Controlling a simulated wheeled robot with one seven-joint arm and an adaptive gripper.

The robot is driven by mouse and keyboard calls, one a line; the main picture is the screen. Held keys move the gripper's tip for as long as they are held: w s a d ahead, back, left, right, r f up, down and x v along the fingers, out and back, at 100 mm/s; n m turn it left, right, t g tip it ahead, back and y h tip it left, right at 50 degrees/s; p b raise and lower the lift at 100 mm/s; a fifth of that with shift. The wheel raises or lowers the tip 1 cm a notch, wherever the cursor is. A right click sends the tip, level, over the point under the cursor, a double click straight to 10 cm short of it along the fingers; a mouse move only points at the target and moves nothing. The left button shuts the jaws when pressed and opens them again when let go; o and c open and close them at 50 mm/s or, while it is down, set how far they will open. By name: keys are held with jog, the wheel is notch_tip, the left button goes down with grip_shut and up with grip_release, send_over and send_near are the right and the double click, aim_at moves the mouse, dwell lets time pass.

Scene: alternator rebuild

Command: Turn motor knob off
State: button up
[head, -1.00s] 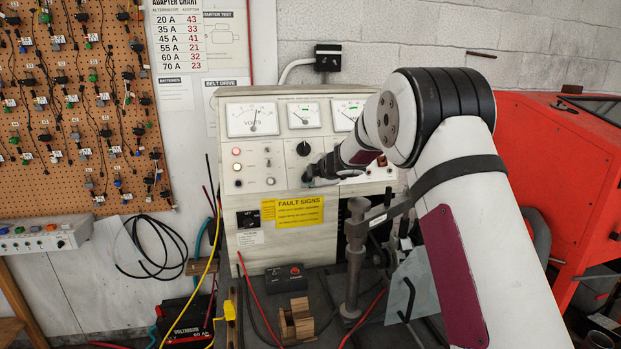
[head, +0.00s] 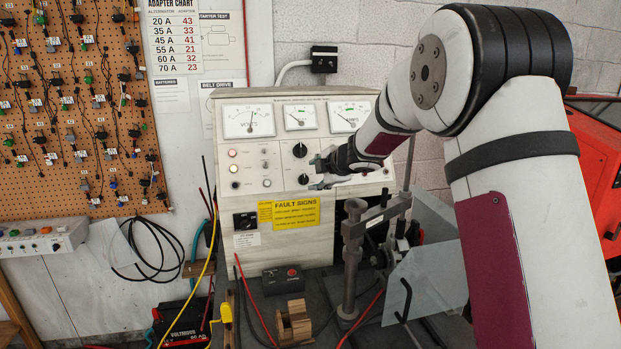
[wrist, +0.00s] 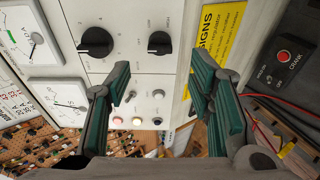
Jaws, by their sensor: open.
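The white test panel (head: 285,205) has two black rotary knobs, an upper knob (head: 300,150) and a lower knob (head: 303,179). The wrist view, turned sideways, shows the upper knob (wrist: 95,42) as the larger one and the lower knob (wrist: 160,42) nearer the yellow sign. My gripper (head: 320,172) is open in front of the panel, just right of the knobs. In the wrist view the fingers of my gripper (wrist: 161,70) are wide apart, with nothing between them.
Three gauges top the panel, including a volt meter (head: 248,121). Indicator lights (head: 233,153) and toggles lie left of the knobs. A black switch (head: 246,220) sits lower left. Below stand a red-button box (head: 284,280), a metal post (head: 351,255) and a clear shield (head: 425,280).

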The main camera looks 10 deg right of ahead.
jog(key=shift+v, duration=2.1)
jog(key=s+d+r+m+h, duration=0.3)
jog(key=s+r+m, duration=0.2)
jog(key=s, duration=0.3)
jog(key=s+d+r+m+h, duration=0.25)
jog(key=s+r+m, duration=0.25)
jog(key=s, duration=0.3)
jog(key=s+a+f+m+g+y, duration=0.1)
jog(key=s+a+f+m+g, duration=0.1)
jog(key=s, duration=0.8)
jog(key=s+a+f+m+g, duration=0.2)
jog(key=s+a+f+m, duration=0.1)
jog(key=s, duration=0.7)
jog(key=s+a+f+m+g+y, duration=0.1)
jog(key=s+a+f+m+g, duration=0.1)
jog(key=s, duration=0.8)
notch_tip(320, 180, down, 2)
jog(key=shift+s+a+f+m+y, duration=0.2)
jog(key=shift+s+a+m+y, duration=0.2)
jog(key=shift+a+m, duration=0.55)
